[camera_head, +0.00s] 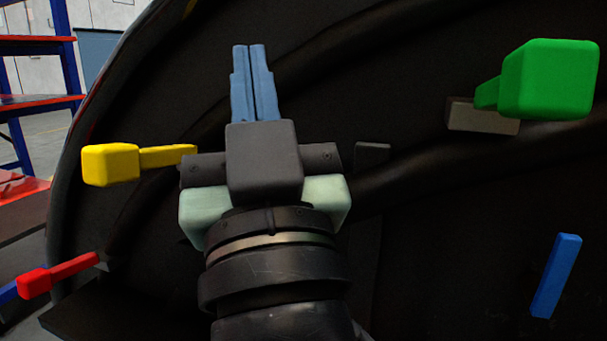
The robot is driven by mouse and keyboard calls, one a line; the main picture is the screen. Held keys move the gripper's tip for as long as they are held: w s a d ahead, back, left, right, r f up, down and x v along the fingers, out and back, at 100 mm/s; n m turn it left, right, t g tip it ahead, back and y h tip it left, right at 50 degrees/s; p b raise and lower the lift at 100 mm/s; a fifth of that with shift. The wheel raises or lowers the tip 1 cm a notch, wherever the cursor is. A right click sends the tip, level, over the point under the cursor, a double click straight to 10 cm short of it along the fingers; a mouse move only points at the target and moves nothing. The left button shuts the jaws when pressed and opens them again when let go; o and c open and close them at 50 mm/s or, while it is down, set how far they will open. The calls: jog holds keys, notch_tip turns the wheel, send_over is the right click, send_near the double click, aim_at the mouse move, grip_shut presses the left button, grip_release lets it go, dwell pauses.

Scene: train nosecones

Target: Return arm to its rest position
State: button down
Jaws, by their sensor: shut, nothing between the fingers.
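My gripper (251,48) is in the middle of the head view, pointing up and away toward the large dark nosecone (415,65). Its two blue fingers are together, with only a thin dark line between them, and they hold nothing. My arm rises from the bottom edge of the view behind it. The arm is extended in front of the dark curved surface. I cannot tell the distance between the fingertips and that surface.
A yellow handle-shaped piece (110,165) is left of my gripper, with a red one (35,283) lower left. A big green one (550,80) is upper right, and a blue bar (556,275) lower right. Red and blue shelving (40,46) stands at far left.

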jog(key=s+d+r+m+t+h+p, duration=0.35)
jog(key=s+r+h, duration=0.2)
jog(key=r, duration=0.45)
notch_tip(320, 180, up, 36)
jog(key=p, duration=3.6)
jog(key=shift+w+d+f+g, duration=0.15)
jog(key=shift+w+f+g, duration=0.1)
jog(key=shift+w+g, duration=0.2)
jog(key=shift+n, duration=0.25)
